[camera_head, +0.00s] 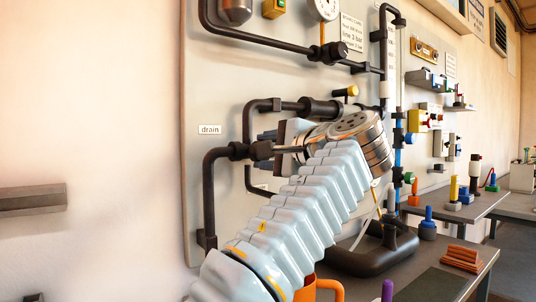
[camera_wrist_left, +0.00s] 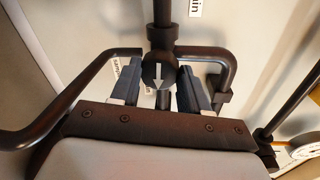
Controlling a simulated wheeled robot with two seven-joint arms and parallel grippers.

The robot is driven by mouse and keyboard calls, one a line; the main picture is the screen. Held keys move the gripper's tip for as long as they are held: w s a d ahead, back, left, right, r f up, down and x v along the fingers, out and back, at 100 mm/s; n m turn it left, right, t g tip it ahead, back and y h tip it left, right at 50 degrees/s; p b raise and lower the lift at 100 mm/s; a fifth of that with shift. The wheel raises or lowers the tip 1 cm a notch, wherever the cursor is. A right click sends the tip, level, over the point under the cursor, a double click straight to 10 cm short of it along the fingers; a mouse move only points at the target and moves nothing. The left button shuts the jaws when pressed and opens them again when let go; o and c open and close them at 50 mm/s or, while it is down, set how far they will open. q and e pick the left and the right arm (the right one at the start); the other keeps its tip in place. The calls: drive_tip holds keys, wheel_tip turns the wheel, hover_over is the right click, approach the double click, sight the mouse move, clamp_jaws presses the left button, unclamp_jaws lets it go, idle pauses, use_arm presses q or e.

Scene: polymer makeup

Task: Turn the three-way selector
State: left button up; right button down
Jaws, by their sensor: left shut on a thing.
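The three-way selector (camera_wrist_left: 158,76) is a dark round knob with a white arrow at a junction of black pipes. In the left wrist view its arrow points down the picture, toward my gripper's palm. My left gripper (camera_wrist_left: 160,88) has one finger on each side of the selector and is shut on it. My right gripper is in neither view.
A "drain" label (camera_head: 209,130) is on the panel left of the pipes. Black pipes (camera_head: 209,190) run close around my gripper. A yellow-topped valve handle (camera_head: 351,91) stands above my wrist. A bench (camera_head: 436,287) with an orange block stack (camera_head: 463,258) lies at lower right.

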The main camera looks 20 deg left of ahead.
use_arm(q)
drive_tip(key=shift+f+n, duration=0.1)
drive_tip(key=shift+n, duration=0.2)
idle(0.4)
drive_tip(key=o, duration=1.1)
drive_tip(key=shift+c, duration=0.2)
drive_tip(key=shift+d, duration=0.15)
drive_tip(key=v, duration=1.3)
drive_tip(key=shift+s+d+p, duration=0.2)
drive_tip(key=shift+s+p, duration=0.05)
drive_tip(key=shift+p, duration=0.05)
